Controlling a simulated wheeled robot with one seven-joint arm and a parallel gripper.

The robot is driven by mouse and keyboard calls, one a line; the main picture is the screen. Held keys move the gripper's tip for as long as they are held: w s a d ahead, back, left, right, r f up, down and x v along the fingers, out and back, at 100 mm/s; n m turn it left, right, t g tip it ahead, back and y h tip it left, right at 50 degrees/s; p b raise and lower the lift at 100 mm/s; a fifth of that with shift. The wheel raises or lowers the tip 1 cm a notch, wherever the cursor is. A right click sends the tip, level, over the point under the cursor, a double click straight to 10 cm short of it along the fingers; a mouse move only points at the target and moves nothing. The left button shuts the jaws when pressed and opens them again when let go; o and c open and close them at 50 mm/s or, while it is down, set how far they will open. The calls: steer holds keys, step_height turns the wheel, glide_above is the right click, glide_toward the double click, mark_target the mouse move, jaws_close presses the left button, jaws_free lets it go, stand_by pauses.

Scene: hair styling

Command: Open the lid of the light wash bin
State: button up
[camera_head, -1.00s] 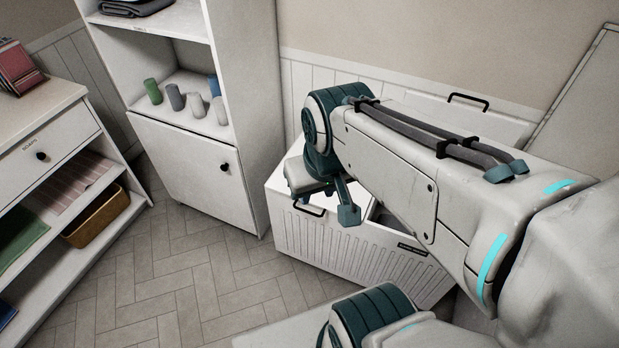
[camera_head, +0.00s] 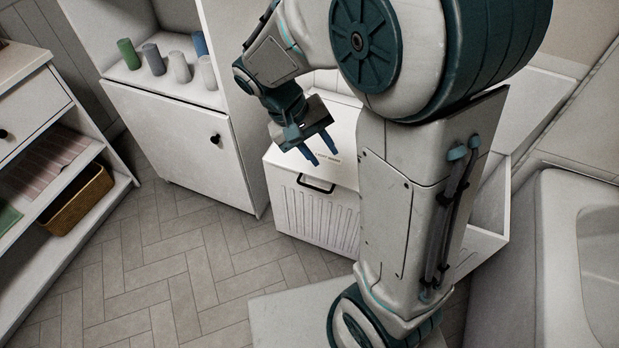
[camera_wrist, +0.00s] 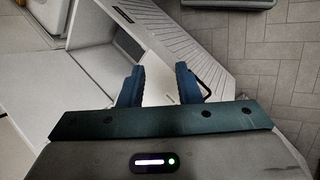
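The white laundry bin (camera_head: 308,213) with a ribbed front stands against the wall. Its left lid (camera_head: 345,128) lies shut, with a black bar handle (camera_head: 316,188) at the front; the handle also shows in the wrist view (camera_wrist: 207,88), partly behind the right finger. The right compartment (camera_head: 490,205) is open, partly hidden by my arm. Small print on the left lid is too small to read. My gripper (camera_head: 322,155) is open and empty above the left lid, behind the handle; in the wrist view its two blue fingers (camera_wrist: 158,68) stand apart.
A white cabinet (camera_head: 180,150) with rolled towels on its shelf stands left of the bin. A shelf unit with a basket (camera_head: 75,205) is at far left. A white tub (camera_head: 560,270) stands at the right. The tiled floor (camera_head: 190,270) between is clear.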

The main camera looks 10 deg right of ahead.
steer(key=w+a+f+n+h+b, duration=0.1)
steer(key=w+a+f+h+b, duration=0.25)
steer(key=f, duration=0.55)
steer(key=w+a+f+h+b, duration=0.25)
steer(key=f+b, duration=0.25)
steer(key=f, duration=0.3)
steer(key=n+t+h+b, duration=0.2)
steer(key=t+h+b, duration=0.2)
steer(key=h+b, duration=0.1)
glide_toward(314, 188)
steer(key=d, duration=0.3)
steer(key=w+d+f+b, duration=0.1)
steer(key=d, duration=0.5)
steer(key=shift+w+d+f, duration=0.2)
steer(key=shift+d+f, duration=0.15)
steer(key=shift+d, duration=0.05)
jaws_close()
